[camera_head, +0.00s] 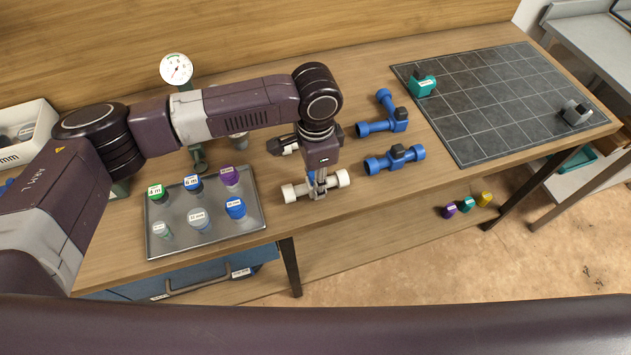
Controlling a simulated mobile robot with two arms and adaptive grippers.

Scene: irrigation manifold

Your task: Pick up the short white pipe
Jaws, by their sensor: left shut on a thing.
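The short white pipe (301,190) lies crosswise near the front edge of the wooden table, with a wider collar at each end. My left gripper (317,186) points down from above and is shut on the pipe's middle, hiding part of it. I cannot tell whether the pipe touches the table or is slightly above it. My right gripper is not in view.
A metal tray (168,248) with several labelled caps is left of the pipe. Blue valve fittings (394,159) lie to its right, before a dark grid mat (480,110). A pressure gauge (176,69) stands behind my left arm.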

